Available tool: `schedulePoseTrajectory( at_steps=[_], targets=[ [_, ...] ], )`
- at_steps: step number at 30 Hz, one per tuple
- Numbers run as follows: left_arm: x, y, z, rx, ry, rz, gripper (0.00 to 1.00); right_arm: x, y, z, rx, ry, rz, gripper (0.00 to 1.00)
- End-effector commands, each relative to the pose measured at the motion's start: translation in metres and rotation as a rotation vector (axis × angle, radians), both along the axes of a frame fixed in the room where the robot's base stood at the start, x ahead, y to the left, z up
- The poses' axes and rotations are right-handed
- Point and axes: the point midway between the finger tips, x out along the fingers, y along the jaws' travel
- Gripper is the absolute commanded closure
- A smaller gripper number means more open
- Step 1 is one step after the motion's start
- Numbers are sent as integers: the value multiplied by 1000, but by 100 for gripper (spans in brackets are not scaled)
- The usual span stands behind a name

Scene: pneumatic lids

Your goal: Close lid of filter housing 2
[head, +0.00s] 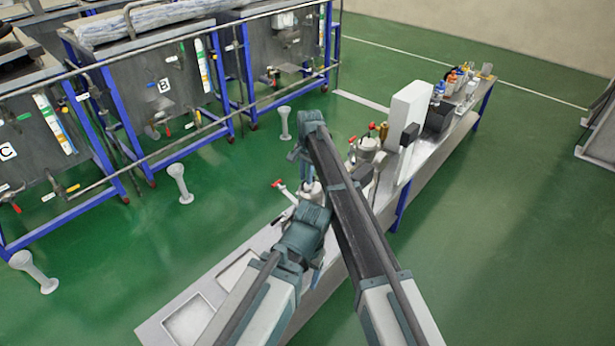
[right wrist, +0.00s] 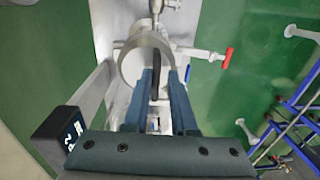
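A grey metal filter housing (right wrist: 133,65) with a round rim shows below my right gripper in the right wrist view, beside a black box (right wrist: 68,130) marked 2. A narrow dark part lies at the rim, between or just beyond the fingers; I cannot tell if they touch it. My right gripper (right wrist: 160,90) has its two blue fingers apart. In the head view the right gripper (head: 299,153) hangs above the near housing (head: 311,188), which my arms partly cover. My left gripper (head: 314,270) is low in front of the bench, its fingers mostly hidden.
A second housing (head: 367,153) stands farther along the bench (head: 258,240), near a white upright panel (head: 407,105). Red valve handles (head: 278,183) stick out beside the near housing. Bottles (head: 455,78) stand at the far end.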

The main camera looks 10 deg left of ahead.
Motion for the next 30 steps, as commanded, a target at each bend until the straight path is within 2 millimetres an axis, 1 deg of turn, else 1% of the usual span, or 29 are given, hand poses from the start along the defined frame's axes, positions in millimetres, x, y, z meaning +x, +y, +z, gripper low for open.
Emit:
schedulePoseTrajectory(
  at_steps=[1, 3, 4, 11, 17, 23, 30],
  targets=[
    [0, 0, 0, 0, 0, 0, 31, 2, 4, 0, 4, -2, 3, 74],
    [0, 0, 0, 0, 0, 0, 31, 1, 4, 0, 3, -1, 3, 61],
    [0, 0, 0, 0, 0, 0, 31, 1, 3, 0, 2, -1, 3, 58],
    [0, 0, 0, 0, 0, 0, 31, 0, 1, 0, -1, 1, 1, 58],
    [0, 0, 8, 0, 0, 0, 31, 0, 0, 8, -2, 1, 1, 58],
    [0, 0, 28, 0, 0, 0, 31, -1, -1, 28, -2, 2, 1, 58],
    [0, 0, 64, 0, 0, 1, 31, -2, -2, 64, -2, 1, 1, 58]
  ],
)
